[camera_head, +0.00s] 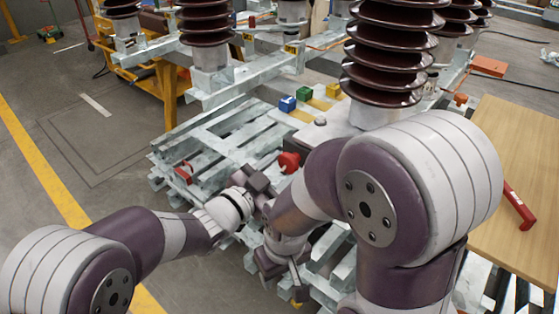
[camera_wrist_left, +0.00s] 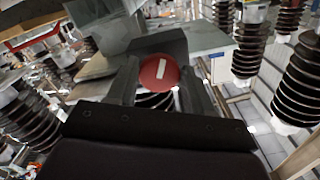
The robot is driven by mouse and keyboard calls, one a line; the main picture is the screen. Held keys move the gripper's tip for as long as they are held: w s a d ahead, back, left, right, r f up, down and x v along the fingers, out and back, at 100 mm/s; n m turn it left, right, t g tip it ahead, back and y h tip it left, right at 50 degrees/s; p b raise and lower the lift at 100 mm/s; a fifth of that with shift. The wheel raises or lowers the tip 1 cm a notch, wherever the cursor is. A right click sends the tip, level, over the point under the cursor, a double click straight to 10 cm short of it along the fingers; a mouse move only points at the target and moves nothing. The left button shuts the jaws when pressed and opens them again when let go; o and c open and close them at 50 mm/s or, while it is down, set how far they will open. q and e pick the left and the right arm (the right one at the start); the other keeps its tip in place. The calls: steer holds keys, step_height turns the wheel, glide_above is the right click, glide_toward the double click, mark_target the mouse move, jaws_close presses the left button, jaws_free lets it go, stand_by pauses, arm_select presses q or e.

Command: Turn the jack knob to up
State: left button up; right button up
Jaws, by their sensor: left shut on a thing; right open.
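The jack knob (camera_wrist_left: 159,73) is a round red disc with a white bar that stands nearly upright in the left wrist view. My left gripper (camera_wrist_left: 157,90) has one finger on each side of it and is shut on it. In the head view my left gripper (camera_head: 263,187) is near the middle, and a red knob-like part (camera_head: 289,162) shows just beyond it. I cannot tell from the head view how the fingers sit on it. My right gripper (camera_head: 286,272) is lower, open and empty, partly hidden by my right arm.
Galvanised steel frames (camera_head: 215,145) surround the grippers. Brown ribbed insulators (camera_head: 390,55) stand above. Blue, green and yellow blocks (camera_head: 304,93) sit on the frame behind. A wooden table (camera_head: 515,170) with a red-handled thing (camera_head: 519,207) is at right.

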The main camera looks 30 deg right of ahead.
arm_select(q)
steer(key=shift+n+p, duration=0.7)
steer(key=shift+n, duration=0.5)
steer(key=shift+f, duration=0.15)
steer(key=o, duration=1)
steer(key=p+v, duration=0.2)
steer(key=v, duration=1)
steer(key=shift+s+a, duration=0.2)
steer(key=shift+a, duration=0.1)
